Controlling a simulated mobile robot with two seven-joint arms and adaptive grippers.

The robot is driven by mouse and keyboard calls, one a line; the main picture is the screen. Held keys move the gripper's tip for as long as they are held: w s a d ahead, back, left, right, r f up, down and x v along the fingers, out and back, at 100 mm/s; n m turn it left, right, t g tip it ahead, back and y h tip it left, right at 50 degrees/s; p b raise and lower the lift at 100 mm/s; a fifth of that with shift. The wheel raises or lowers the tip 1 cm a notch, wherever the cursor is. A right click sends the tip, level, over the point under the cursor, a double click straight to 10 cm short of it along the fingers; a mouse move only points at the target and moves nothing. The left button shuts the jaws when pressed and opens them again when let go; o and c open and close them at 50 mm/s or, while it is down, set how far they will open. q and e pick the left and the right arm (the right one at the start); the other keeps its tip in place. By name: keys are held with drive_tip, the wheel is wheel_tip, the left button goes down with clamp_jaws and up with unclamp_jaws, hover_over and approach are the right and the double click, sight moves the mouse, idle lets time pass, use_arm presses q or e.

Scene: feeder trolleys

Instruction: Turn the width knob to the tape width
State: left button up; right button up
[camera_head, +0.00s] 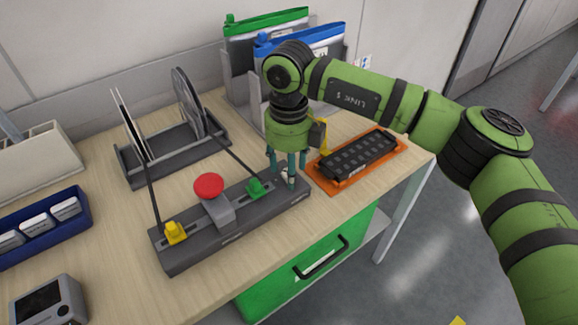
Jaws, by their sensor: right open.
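A long dark grey device (190,245) lies on the wooden table, with a yellow clip (175,233) at its left, a red round button (208,186) in the middle and a green clip (256,188) toward its right. Black tapes (151,185) run from upright reels down to the two clips. My right gripper (286,169) points down over the right end of the device, its teal fingers open. A small light part shows between the fingers; I cannot tell whether it is the width knob or how it is set. My left gripper is out of view.
An orange tray (335,187) with a black slotted block (357,154) lies close right of the gripper. A dark reel rack (170,160) and grey holders with green and blue pouches (268,22) stand behind. A blue bin (85,222) and grey box (48,301) are at left.

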wheel_tip(320, 180, up, 12)
drive_tip(key=shift+f, duration=0.15)
drive_tip(key=shift+f, duration=0.1)
idle(0.5)
